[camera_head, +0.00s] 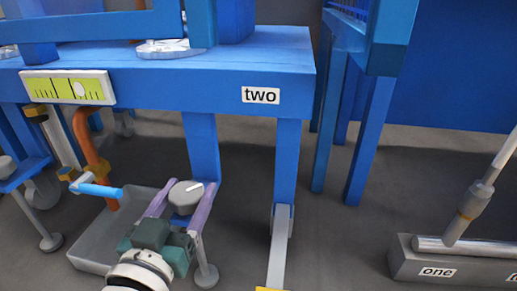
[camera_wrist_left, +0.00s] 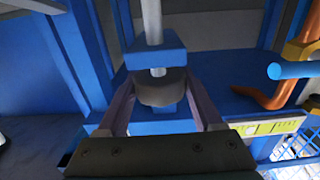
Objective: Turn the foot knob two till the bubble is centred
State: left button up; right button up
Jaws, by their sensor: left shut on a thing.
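The foot knob (camera_head: 184,194) is a grey disc with a white mark on its top, low by a blue leg left of the "two" label (camera_head: 261,95). My left gripper (camera_head: 190,186) is shut on the knob, one purple finger on each side. The left wrist view shows the knob (camera_wrist_left: 161,91) between the fingers (camera_wrist_left: 161,103), below a blue block and a pale rod. The level (camera_head: 67,87) is a yellow-green vial in a white frame on the blue bench's front edge. Its pale bubble (camera_head: 81,91) sits right of the middle. My right gripper is out of view.
A grey tray (camera_head: 92,243) lies on the floor left of my gripper, under an orange pipe (camera_head: 90,150) and a blue-handled valve (camera_head: 100,190). A grey block labelled "one" (camera_head: 437,272) holds a rod at the right. The floor between (camera_head: 335,235) is clear.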

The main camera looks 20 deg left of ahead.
pick_arm(q)
jog(key=shift+c, duration=1.1)
jog(key=shift+m+h, duration=0.3)
jog(key=shift+h, duration=0.2)
jog(key=m+h, duration=0.4)
jog(key=h, duration=0.2)
jog(key=shift+a+h, duration=0.1)
jog(key=shift+h, duration=0.2)
jog(key=m+g+h, duration=0.1)
jog(key=m+h, duration=0.1)
jog(key=h, duration=0.1)
jog(key=m+g+h, duration=0.1)
jog(key=m+h, duration=0.1)
jog(key=h, duration=0.1)
jog(key=shift+m+h, duration=0.4)
jog(key=shift+m, duration=0.1)
jog(key=o, duration=1.4)
jog(key=shift+c, duration=0.2)
